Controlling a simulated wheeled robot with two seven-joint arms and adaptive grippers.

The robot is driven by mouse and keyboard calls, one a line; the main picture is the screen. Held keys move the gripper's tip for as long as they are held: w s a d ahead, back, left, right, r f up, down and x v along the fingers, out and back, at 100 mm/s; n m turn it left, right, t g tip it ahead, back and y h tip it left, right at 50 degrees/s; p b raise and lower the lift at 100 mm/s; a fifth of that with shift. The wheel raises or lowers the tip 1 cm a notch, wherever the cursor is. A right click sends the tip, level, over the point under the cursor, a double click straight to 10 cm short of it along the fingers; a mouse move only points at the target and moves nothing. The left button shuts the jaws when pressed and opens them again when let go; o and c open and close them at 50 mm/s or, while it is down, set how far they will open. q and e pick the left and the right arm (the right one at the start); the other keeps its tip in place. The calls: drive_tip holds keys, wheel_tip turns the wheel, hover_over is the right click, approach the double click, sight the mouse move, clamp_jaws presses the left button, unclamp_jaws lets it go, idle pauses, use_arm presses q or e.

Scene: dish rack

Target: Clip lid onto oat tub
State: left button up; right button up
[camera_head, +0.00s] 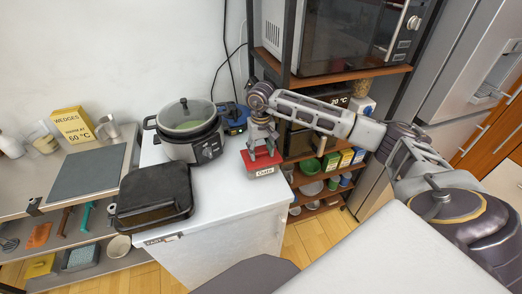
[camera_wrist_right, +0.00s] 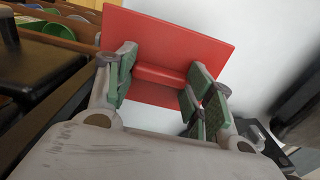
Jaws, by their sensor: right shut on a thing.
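The red lid (camera_head: 258,161) is a flat rectangle with a raised ridge across its middle. It shows near the right edge of the white counter in the head view, with a white "Oats" label (camera_head: 265,171) at its front. The lid (camera_wrist_right: 170,35) fills the top of the right wrist view. My right gripper (camera_head: 262,150) comes down from above and is shut on the lid's ridge; its green-padded fingers (camera_wrist_right: 160,80) stand on either side of it. My left gripper is not in view.
A cooker (camera_head: 190,130) with a glass lid and a black press (camera_head: 153,196) stand on the counter (camera_head: 215,215) to the left. A blue device (camera_head: 233,117) is behind. A shelf rack with a microwave (camera_head: 350,35) rises beyond my right arm. The counter's front is clear.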

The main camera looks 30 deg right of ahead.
drive_tip(key=shift+f, duration=0.35)
idle(0.6)
drive_tip(key=o, duration=0.9)
drive_tip(key=shift+o, duration=0.6)
drive_tip(key=o, duration=0.4)
drive_tip(key=shift+r, duration=0.1)
drive_tip(key=shift+r+p, duration=1.25)
drive_tip(key=shift+r, duration=2.15)
drive_tip(key=shift+a, duration=0.1)
